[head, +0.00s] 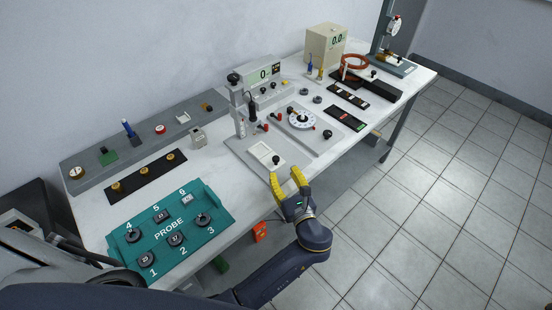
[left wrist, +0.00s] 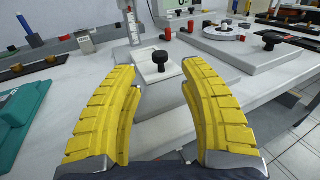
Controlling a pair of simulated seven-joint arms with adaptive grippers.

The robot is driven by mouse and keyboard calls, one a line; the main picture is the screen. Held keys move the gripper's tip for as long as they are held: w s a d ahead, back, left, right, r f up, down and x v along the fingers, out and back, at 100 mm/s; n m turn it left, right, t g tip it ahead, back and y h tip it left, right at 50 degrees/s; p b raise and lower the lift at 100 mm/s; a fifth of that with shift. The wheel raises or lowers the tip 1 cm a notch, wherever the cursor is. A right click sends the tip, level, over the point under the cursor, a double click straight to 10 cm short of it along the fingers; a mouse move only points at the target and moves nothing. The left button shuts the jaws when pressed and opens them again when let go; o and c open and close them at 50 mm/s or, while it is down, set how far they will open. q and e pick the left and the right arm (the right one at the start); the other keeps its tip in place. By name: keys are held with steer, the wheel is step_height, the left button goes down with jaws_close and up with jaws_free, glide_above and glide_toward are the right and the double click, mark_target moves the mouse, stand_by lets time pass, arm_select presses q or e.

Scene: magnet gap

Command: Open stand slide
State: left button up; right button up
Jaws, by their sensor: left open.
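The stand (head: 239,112) is a grey upright post on a light grey base plate at the middle of the bench; its lower part also shows in the left wrist view (left wrist: 131,25). A pale slide plate (head: 261,153) with a black knob (head: 276,160) lies at the front of the base. In the left wrist view the black knob (left wrist: 159,57) stands upright on the slide plate (left wrist: 152,70), ahead of the gap between the fingers. My left gripper (head: 285,178) has yellow fingers and is open and empty, just short of the knob, not touching it. My right gripper is not seen.
A teal PROBE panel (head: 170,228) with numbered knobs lies at the near left. A grey rack (head: 144,138) and a black strip (head: 146,177) lie behind it. A white dial (head: 302,118) on a plate stands right of the stand. The floor right of the bench is clear.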

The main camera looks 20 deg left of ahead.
mark_target(277, 161)
arm_select(q)
steer(key=shift+x, duration=3.9)
steer(key=shift+c, duration=0.4)
jaws_close()
